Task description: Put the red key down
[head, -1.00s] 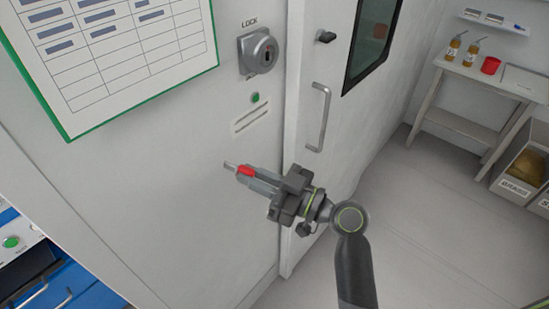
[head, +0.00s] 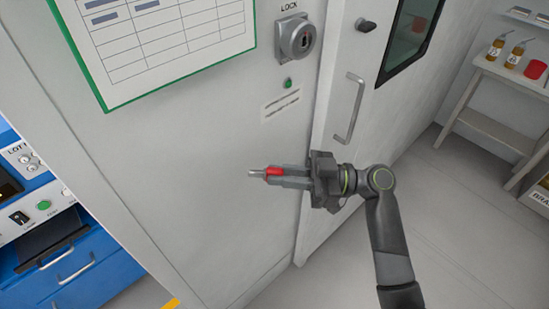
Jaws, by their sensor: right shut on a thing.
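The red key (head: 273,171) has a red grip and a grey metal shaft that points left. My right gripper (head: 284,175) is shut on its red part and holds it in the air in front of the white wall panel. The fingers cover part of the red grip. The round grey lock (head: 297,38), labelled LOCK, is on the panel above the key, and the key is apart from it. My left gripper does not show.
A white door with a handle (head: 351,108) is right of the panel. A blue station (head: 75,272) with a green button (head: 43,205) stands at lower left. A shelf table (head: 505,72) with two bottles and a red cup (head: 535,69) is at upper right. Grey floor is clear at lower right.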

